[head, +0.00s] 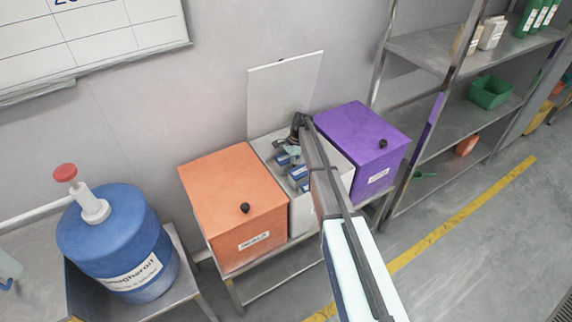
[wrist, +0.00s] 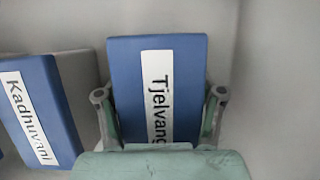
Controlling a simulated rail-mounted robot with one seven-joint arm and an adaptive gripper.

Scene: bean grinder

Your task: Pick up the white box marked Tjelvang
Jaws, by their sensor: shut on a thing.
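The box marked Tjelvang (wrist: 125,80) shows a blue face with a white label in the wrist view, not a white one. My gripper (wrist: 160,98) is shut on it, one finger on each side. Its lower part is hidden behind the pale green part of my gripper. In the head view my gripper (head: 297,132) reaches into the open white bin (head: 302,215). Small blue-and-white boxes (head: 298,174) show there beside my arm, but their labels are unreadable. I cannot tell whether the held box is clear of the bin floor.
A blue box marked Kadhuvani (wrist: 38,112) stands left of the held one. The bin's white lid (head: 283,92) is raised behind it. A closed orange bin (head: 230,190) and purple bin (head: 362,140) flank it closely. A blue drum (head: 115,235) stands left; metal shelves (head: 440,125) stand right.

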